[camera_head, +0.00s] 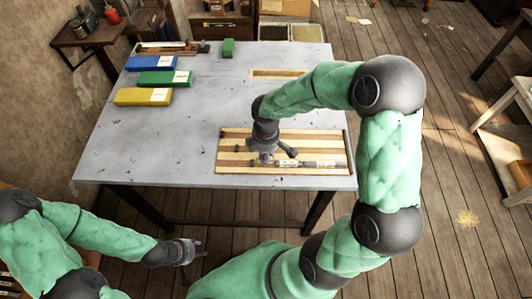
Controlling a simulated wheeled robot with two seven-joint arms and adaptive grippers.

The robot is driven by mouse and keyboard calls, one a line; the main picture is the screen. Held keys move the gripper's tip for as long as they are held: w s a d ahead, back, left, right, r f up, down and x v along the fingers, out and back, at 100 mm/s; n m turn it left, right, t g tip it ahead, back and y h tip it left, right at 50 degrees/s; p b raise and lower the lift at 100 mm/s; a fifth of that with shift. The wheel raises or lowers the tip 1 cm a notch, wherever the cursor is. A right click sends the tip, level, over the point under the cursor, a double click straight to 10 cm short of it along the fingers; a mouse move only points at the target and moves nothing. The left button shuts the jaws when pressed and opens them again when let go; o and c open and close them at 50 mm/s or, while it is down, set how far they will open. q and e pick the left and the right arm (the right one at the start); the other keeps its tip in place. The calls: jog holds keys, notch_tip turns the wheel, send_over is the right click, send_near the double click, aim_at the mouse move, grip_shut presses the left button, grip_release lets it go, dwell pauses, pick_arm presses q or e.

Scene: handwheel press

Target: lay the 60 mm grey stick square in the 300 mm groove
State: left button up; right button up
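A wooden board (231,169) with several long dark grooves lies at the front right of the grey table. A thin grey stick (322,164) with pale markings lies lengthwise along a groove near the board's front edge. My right gripper (264,160) points down over the board at the stick's left end. Its fingers are small and partly hidden, so I cannot tell whether it holds the stick. My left gripper (196,249) is open and empty, low in front of the table, away from the board. I cannot read any groove lengths.
Blue (151,63), green (165,79) and yellow (143,97) boxes lie at the table's left. A small green block (229,47) and a tray (170,48) are at the back. A wooden strip (278,73) lies behind my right arm. The table's middle is clear.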

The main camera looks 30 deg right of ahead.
jog(key=shift+f+b, duration=0.6)
jog(key=shift+f, duration=0.5)
dwell(0.6)
jog(key=o, duration=0.8)
jog(key=shift+o, duration=0.3)
jog(key=o, duration=0.3)
jog(key=shift+o, duration=0.2)
jog(key=shift+r, duration=0.1)
notch_tip(320, 180, up, 7)
jog(key=p, duration=0.6)
